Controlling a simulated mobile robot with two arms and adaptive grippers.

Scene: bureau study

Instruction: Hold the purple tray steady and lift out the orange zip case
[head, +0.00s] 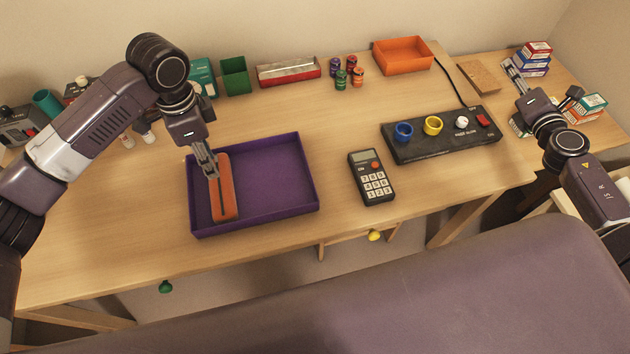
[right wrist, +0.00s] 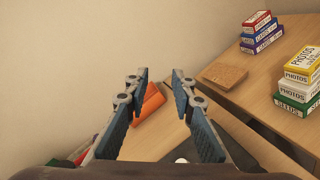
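The purple tray (head: 277,205) sits on the desk at centre left. The orange zip case (head: 225,199), long with a dark zip line, lies inside it along the left side. My left gripper (head: 212,174) points down over the case's upper-left part, its fingertips at the case. The fingers look close together, but I cannot tell whether they grip the case. My right gripper (head: 512,72) is far from the tray, at the back right. In the right wrist view the right gripper (right wrist: 157,78) is open, with nothing between its fingers.
A calculator (head: 371,178) lies right of the tray. Beyond it is a black panel (head: 441,142) with blue and yellow rings. Stacked boxes (head: 534,58) are near my right gripper.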

